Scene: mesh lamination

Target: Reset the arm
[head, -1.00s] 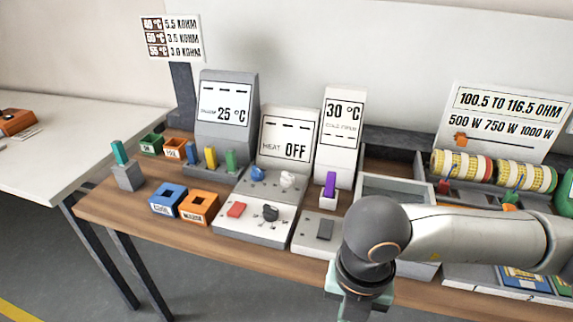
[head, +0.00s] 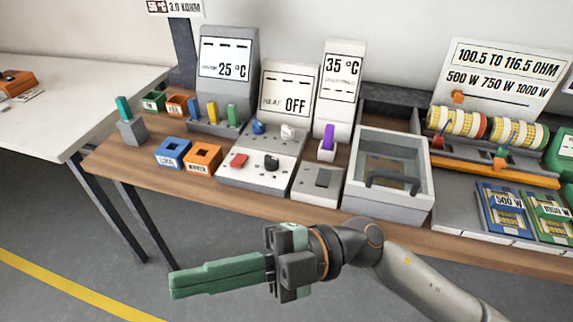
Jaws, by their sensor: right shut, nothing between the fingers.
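My right gripper (head: 185,281) shows in the head view, with its green fingers pointing left. It is shut and empty, in front of and below the front edge of the wooden bench (head: 245,205), over the grey floor. Its arm comes in from the bottom right. The gripper touches nothing that I can see. My left gripper is not in view.
A white table (head: 75,105) stands at left.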

